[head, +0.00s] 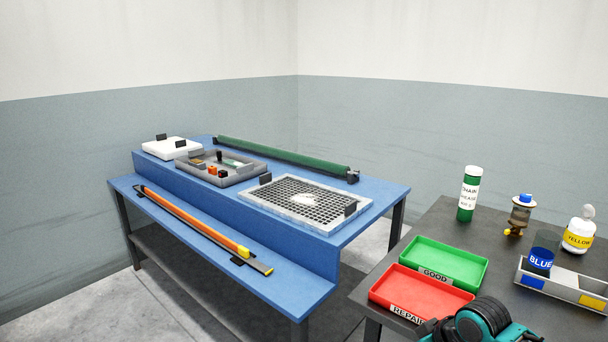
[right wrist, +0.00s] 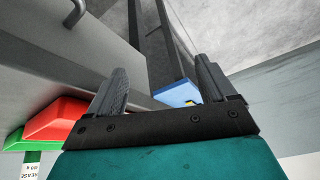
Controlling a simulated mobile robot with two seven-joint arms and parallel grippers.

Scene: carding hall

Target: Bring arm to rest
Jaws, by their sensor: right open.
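My right gripper (right wrist: 158,78) shows in the right wrist view with its two dark fingers spread apart. Nothing is between them. In the head view a teal and black part of my right arm shows at the bottom edge, in front of the dark table (head: 450,222) and close to the red REPAIR tray (head: 420,290); its fingers are not visible there. In the right wrist view the red tray (right wrist: 55,120) lies left of the fingers. My left gripper is in neither view.
A green GOOD tray (head: 445,262), a green grease tube (head: 468,195), a blue jar (head: 541,254) and a yellow-labelled bottle (head: 578,236) stand on the dark table. A blue bench (head: 290,275) holds a grate (head: 305,199), a grey tray (head: 215,178) and a green roller (head: 285,155).

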